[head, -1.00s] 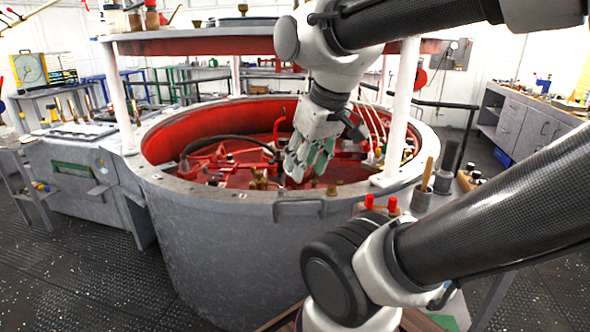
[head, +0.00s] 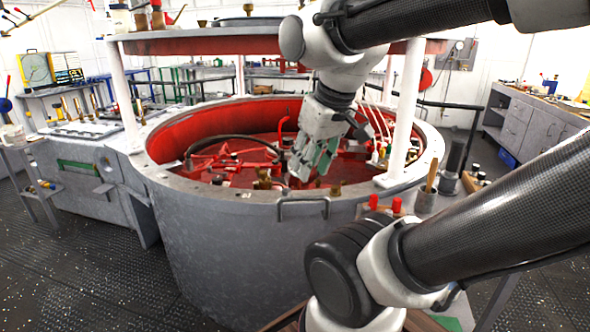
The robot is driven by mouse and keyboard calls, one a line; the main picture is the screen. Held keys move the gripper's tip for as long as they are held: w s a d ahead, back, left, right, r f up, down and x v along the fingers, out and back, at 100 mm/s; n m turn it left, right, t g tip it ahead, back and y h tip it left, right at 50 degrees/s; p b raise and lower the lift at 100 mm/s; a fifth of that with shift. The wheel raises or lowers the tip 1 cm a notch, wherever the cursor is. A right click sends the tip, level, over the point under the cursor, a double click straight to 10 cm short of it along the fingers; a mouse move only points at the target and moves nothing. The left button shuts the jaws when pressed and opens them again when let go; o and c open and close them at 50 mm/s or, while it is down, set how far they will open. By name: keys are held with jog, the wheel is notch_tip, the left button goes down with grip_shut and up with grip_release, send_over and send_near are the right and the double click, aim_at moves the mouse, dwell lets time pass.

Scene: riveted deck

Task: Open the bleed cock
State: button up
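My gripper (head: 314,166) hangs inside the big round grey tub (head: 240,240), fingers pointing down over its red interior. Its two grey-green fingers look apart, with nothing seen between them. Small brass fittings (head: 263,179) stand near the tub's front inner edge, left of my gripper. Another brass piece (head: 335,190) shows just right of and below the fingertips. I cannot tell which fitting is the bleed cock, or whether the fingers touch anything. My wrist and fingers hide part of the red pipework behind them.
White posts (head: 405,110) hold a red-edged shelf (head: 200,42) above the tub. A curved black hose (head: 225,138) and red pipes (head: 240,160) fill the interior. A handle (head: 302,203) sits on the tub's front wall. A cup with a wooden-handled tool (head: 427,195) stands at the right rim.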

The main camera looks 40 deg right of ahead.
jog(key=shift+w+d+r, duration=0.1)
jog(key=shift+w, duration=0.2)
jog(key=c, duration=0.3)
jog(key=w+d+n+h, duration=0.1)
jog(key=w, duration=0.3)
jog(key=w+d+r+n+g+h, duration=0.1)
jog(key=w+n, duration=0.1)
jog(key=w, duration=0.2)
jog(key=w+d+r+n+h, duration=0.1)
jog(key=w+d+n, duration=0.1)
jog(key=w, duration=0.3)
grip_shut()
jog(key=w+f+n+h, duration=0.2)
jog(key=w+f+n, duration=0.3)
jog(key=w, duration=0.7)
jog(key=w+f+n+h, duration=0.2)
jog(key=w+f+n, duration=0.35)
jog(key=w, duration=0.75)
jog(key=w+a+f+n+h, duration=0.1)
jog(key=w+a+f+n, duration=0.1)
jog(key=w+f+n, duration=0.4)
jog(key=w+f, duration=0.4)
jog(key=f, duration=0.2)
jog(key=shift+n, duration=0.35)
jog(key=shift+a, duration=0.1)
